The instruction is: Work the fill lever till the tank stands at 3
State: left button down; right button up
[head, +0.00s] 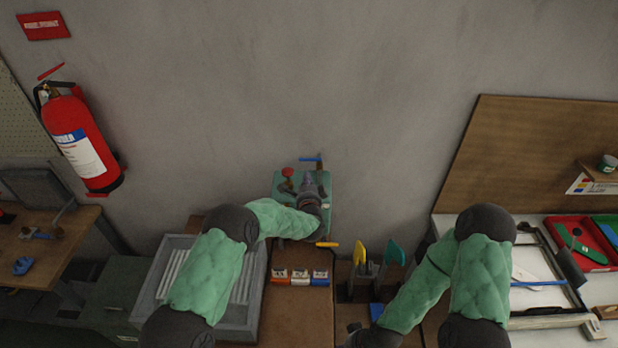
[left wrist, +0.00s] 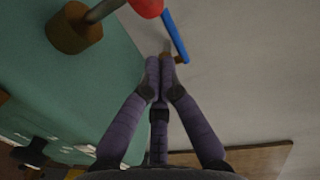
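A teal panel (head: 321,225) stands against the wall in the head view, and its face fills the left of the left wrist view (left wrist: 75,85). A red knob (head: 288,172) on a metal stem sits on it, also at the top of the left wrist view (left wrist: 147,6). A blue-handled lever (head: 311,159) is at the panel's top edge; its bar shows in the left wrist view (left wrist: 174,36). My left gripper (left wrist: 159,68) has its fingertips together just below the blue lever, nothing visible between them. My right gripper (head: 372,338) is at the bottom edge, fingers unclear. I cannot read a tank level.
A yellow handle (head: 327,245) sticks out below the panel. Small red, white and blue boxes (head: 300,277) lie on the brown bench below. A grey tray (head: 150,300) is left; a holder with yellow (head: 360,252) and teal (head: 395,252) tools stands right. The wall above is clear.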

pick_arm(q)
jog(key=shift+s+a+f, duration=0.2)
jog(key=shift+a+f, duration=0.05)
jog(key=shift+a, duration=0.05)
jog(key=shift+s+a, duration=0.25)
jog(key=shift+s, duration=0.6)
jog(key=s, duration=0.5)
jog(key=shift+s+d+r+b, duration=0.1)
jog(key=shift+r+b, duration=0.25)
jog(key=shift+r, duration=0.05)
pick_arm(e)
jog(key=shift+w+a+f, duration=0.25)
jog(key=shift+w+f, duration=0.25)
jog(key=shift+f, duration=0.05)
pick_arm(q)
jog(key=shift+s, duration=0.1)
jog(key=shift+d, duration=0.1)
pick_arm(e)
jog(key=shift+s, duration=0.1)
